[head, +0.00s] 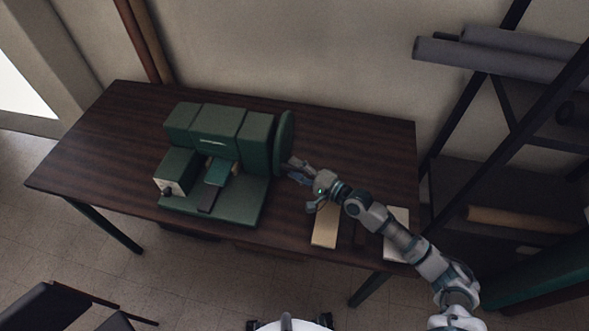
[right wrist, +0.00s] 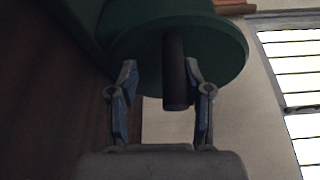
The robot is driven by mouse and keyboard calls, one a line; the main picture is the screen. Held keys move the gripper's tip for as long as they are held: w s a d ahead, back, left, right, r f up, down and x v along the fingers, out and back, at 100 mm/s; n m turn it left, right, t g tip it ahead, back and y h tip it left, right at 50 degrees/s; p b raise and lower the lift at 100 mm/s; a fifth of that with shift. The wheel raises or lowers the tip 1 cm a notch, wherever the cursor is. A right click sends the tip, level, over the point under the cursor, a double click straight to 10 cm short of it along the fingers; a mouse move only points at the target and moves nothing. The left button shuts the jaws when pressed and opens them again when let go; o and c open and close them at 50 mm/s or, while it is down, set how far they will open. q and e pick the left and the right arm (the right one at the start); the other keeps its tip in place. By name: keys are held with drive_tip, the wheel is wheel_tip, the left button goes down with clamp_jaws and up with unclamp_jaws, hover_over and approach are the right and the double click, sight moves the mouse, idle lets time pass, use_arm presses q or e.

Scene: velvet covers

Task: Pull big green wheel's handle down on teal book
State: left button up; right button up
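A green press machine (head: 218,135) stands on the dark wooden table. Its big green wheel (head: 285,142) is on the machine's right side. A teal book (head: 219,172) lies in the machine's front opening. In the right wrist view the green wheel (right wrist: 215,45) shows face on, with a dark cylindrical handle (right wrist: 175,75) sticking out toward the camera. My right gripper (head: 292,171) is beside the wheel. In the right wrist view its two fingers (right wrist: 161,88) are spread open, with the handle's end between them, nearer the right finger; contact cannot be told. My left gripper is not in view.
A light wooden board (head: 325,228) and a pale sheet (head: 396,236) lie on the table's right part. A dark shelf rack with grey rolls (head: 490,58) stands at the right. The table's left part (head: 95,150) is clear. Chairs (head: 65,308) stand at lower left.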

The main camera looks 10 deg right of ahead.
drive_tip(key=v, duration=1.1)
drive_tip(key=shift+w+d+f, duration=0.2)
drive_tip(key=shift+d+f, duration=0.05)
drive_tip(key=shift+d, duration=0.05)
drive_tip(key=shift+s+d+r, duration=0.1)
drive_tip(key=shift+s+d, duration=0.1)
drive_tip(key=shift+s, duration=0.15)
drive_tip(key=shift+a, duration=0.1)
drive_tip(key=shift+d, duration=0.2)
drive_tip(key=shift+s, duration=0.1)
